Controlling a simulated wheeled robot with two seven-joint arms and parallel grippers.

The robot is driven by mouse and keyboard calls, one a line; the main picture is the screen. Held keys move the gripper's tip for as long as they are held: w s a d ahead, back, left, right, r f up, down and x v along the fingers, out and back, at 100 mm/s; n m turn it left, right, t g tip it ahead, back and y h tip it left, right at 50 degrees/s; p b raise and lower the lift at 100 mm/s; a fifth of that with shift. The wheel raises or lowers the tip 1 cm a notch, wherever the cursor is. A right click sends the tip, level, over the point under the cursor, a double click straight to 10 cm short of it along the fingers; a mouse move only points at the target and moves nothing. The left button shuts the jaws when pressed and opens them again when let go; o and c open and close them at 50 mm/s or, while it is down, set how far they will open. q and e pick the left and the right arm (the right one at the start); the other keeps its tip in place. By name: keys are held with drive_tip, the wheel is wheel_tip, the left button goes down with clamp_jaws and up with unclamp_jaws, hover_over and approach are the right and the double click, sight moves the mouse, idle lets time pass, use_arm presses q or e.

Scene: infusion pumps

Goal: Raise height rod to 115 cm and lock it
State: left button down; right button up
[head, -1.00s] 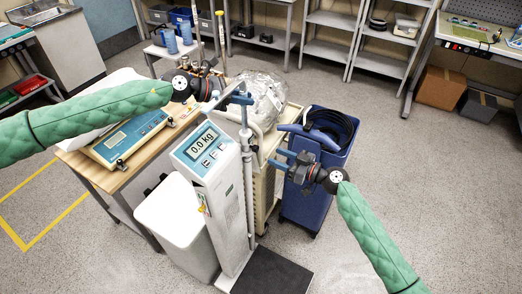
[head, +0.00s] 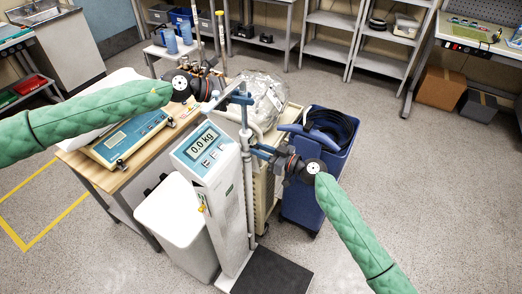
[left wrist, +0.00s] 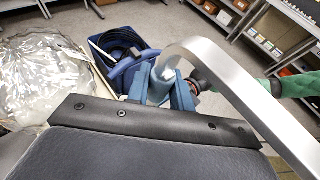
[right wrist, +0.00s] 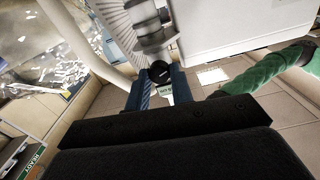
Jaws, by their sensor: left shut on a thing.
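The scale (head: 228,205) is a white column with a display reading 0.0 kg (head: 201,145) and a dark platform (head: 272,272). Its height rod (head: 245,118) stands upright along the column. My left gripper (head: 240,98) is shut on the rod's top; in the left wrist view its blue fingers clasp a grey-blue cylinder (left wrist: 160,88) below a bent silver bar (left wrist: 235,75). My right gripper (head: 256,151) is at the rod's lower part, right of the display. In the right wrist view its fingers look apart, with a black knob (right wrist: 158,71) between or just beyond their tips. The rod's height marks are not readable.
A wooden-topped table (head: 110,180) with a bench scale (head: 126,138) stands left, a white bin (head: 172,225) in front of it. A beige cart with a clear plastic bag (head: 262,95) and a blue bin (head: 312,195) stand close behind. Floor at right is clear.

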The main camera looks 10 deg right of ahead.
clamp_jaws()
drive_tip(key=shift+m, duration=1.6)
drive_tip(key=o, duration=0.6)
unclamp_jaws()
drive_tip(key=v, duration=1.2)
